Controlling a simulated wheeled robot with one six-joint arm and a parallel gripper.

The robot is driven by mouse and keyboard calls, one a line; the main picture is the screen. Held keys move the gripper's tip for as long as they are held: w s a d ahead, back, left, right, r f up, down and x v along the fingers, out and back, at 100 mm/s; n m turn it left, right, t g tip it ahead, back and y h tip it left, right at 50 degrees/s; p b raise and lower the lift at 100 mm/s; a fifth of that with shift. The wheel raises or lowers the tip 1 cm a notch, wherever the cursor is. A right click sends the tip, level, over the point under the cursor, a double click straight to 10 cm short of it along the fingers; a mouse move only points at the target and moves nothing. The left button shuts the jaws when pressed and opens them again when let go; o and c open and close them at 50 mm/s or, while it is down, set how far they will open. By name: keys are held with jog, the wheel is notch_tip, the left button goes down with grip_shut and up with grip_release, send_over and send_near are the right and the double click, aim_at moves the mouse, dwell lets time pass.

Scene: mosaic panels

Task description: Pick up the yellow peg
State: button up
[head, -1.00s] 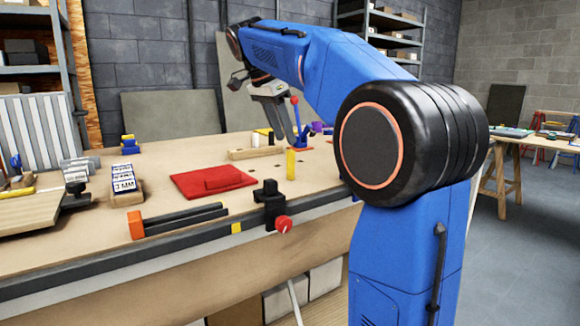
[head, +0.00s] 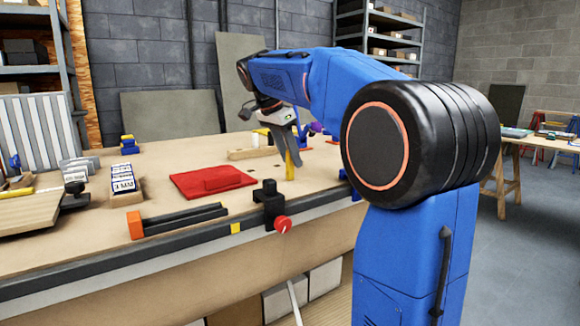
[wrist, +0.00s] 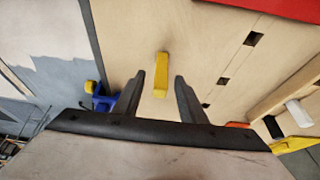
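The yellow peg (head: 289,168) stands upright on the workbench, right of the red cloth. Its upper part is hidden by my gripper in the head view. My gripper (head: 291,150) points down at the peg from above. In the wrist view the yellow peg (wrist: 161,74) lies ahead, between the lines of the two fingers. My gripper (wrist: 158,82) is open there, with clear gaps on both sides of the peg. I cannot tell whether the fingertips have reached down beside it.
A red cloth (head: 190,184) lies left of the peg. A black clamp with a red knob (head: 282,224) sits at the bench's front edge. A wooden strip (head: 251,153) lies behind. A blue and yellow item (wrist: 102,101) shows left of the fingers.

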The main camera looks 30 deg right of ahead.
grip_shut()
